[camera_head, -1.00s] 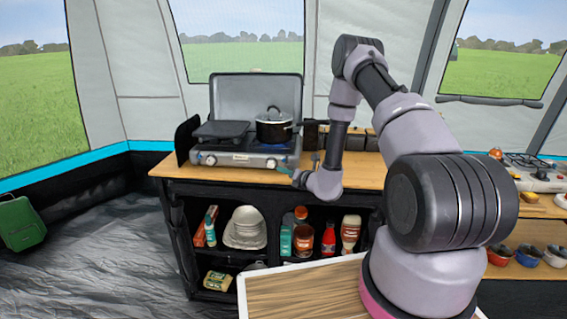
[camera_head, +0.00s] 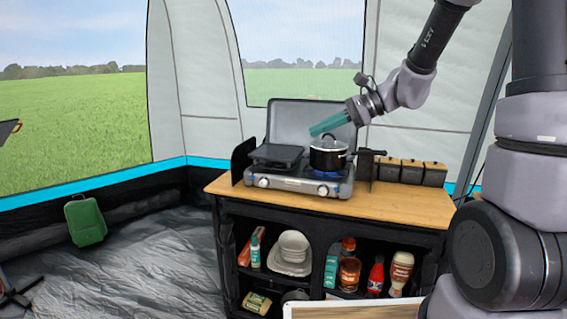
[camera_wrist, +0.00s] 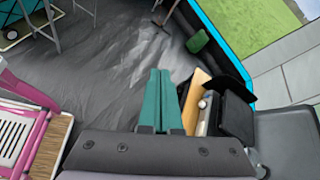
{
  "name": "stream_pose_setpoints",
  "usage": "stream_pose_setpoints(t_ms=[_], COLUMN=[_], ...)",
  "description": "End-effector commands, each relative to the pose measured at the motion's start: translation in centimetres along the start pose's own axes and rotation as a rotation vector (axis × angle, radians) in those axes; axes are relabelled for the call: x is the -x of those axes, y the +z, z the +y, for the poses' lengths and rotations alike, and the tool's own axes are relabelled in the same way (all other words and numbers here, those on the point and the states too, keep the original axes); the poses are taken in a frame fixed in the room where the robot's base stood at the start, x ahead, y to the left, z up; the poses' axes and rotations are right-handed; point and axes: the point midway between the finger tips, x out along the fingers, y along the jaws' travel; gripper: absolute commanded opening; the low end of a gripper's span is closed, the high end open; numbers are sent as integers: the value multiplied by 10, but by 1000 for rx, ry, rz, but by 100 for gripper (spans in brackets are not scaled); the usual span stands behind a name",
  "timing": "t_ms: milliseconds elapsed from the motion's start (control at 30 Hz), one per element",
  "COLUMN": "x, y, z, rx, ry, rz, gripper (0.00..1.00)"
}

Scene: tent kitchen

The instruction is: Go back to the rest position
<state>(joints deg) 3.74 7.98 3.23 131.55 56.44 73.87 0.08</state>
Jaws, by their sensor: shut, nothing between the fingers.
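My gripper (camera_head: 328,124) is shut and empty, with its teal fingers pressed together. In the head view it is raised in front of the stove's upright lid and appears just above the black pot, pointing left and slightly down. My arm comes in from the upper right. In the wrist view the teal fingers (camera_wrist: 158,100) lie side by side with nothing between them. A black lidded pot (camera_head: 328,153) sits on the right burner of the camping stove (camera_head: 300,186), with a blue flame under it.
The wooden counter (camera_head: 410,206) holds the stove and several dark canisters (camera_head: 410,171). Shelves below hold bottles and stacked bowls (camera_head: 292,250). A green container (camera_head: 85,222) stands on the floor at left. The grey floor (camera_head: 150,262) left of the counter is mostly clear.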

Motion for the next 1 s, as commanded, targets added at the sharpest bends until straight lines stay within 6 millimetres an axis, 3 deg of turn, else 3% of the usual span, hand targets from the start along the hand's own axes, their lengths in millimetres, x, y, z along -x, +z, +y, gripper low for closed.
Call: stream_pose_setpoints(t_ms=[33,200,400,600,800,1000], x=[12,53,108,163,194,200], y=[13,32,42,47,50,50], z=[12,54,93,117,128,129], rx=[92,387,724,1008,1153,1178], ry=[27,128,220,281,313,321], rz=[49,240,493,746,894,921], gripper=[0,0,0,0,0,0])
